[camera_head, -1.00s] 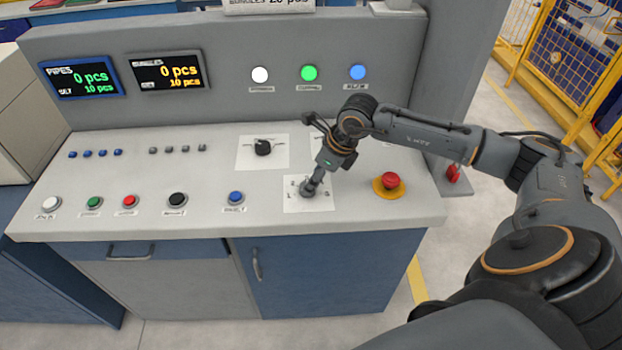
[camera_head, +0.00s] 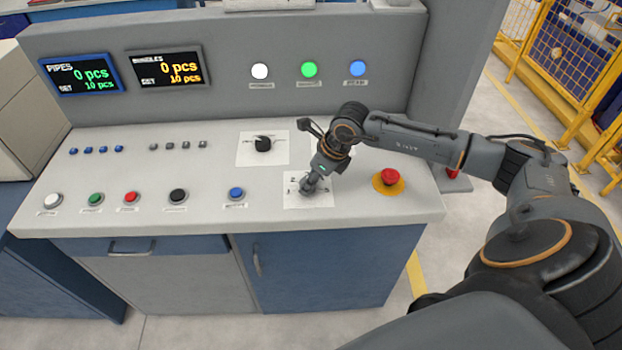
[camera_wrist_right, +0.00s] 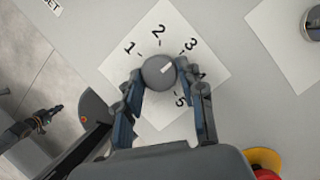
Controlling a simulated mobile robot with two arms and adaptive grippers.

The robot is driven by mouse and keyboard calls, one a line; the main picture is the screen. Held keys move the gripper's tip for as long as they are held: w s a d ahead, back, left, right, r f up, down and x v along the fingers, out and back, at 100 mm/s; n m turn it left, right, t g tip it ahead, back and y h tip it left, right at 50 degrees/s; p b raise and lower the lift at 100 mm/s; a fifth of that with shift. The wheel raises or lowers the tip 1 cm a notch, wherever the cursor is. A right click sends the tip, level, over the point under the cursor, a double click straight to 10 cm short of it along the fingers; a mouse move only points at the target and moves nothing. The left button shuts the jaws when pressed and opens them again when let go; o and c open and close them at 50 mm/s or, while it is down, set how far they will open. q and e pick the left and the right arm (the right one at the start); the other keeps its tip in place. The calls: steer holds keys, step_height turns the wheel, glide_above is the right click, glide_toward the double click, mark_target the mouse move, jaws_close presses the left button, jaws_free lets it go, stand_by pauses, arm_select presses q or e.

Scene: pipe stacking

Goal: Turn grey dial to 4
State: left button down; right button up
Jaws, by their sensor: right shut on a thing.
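The grey dial (camera_wrist_right: 158,72) is a round knob on a white plate with numbers 1 to 5, in the right wrist view. Its white pointer mark points to the upper right, near the 3. The 4 is partly covered by a finger. My right gripper (camera_wrist_right: 163,82) is shut on the dial, one finger on each side. My left gripper does not show in the head view.
A red emergency button (camera_head: 390,176) on a yellow base is right of the dial plate. A black switch (camera_head: 263,145) stands behind it. A blue button (camera_head: 236,194) is to its left. The panel's back wall (camera_head: 230,85) carries lamps and two displays.

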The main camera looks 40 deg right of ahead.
steer(key=shift+a+f+m+h+b, duration=0.2)
steer(key=shift+m+h+b, duration=0.1)
steer(key=shift+m+b, duration=0.75)
steer(key=m+h+b, duration=0.1)
steer(key=m+b, duration=0.2)
steer(key=shift+a+t, duration=0.1)
steer(key=shift+t, duration=0.3)
steer(key=shift+m+h+b, duration=0.6)
steer(key=shift+m+b, duration=0.65)
steer(key=shift+a+r+m+h+b, duration=0.15)
steer(key=shift+m+h+b, duration=0.25)
steer(key=shift+m+b, duration=0.45)
steer(key=shift+m, duration=0.25)
steer(key=o, duration=1.2)
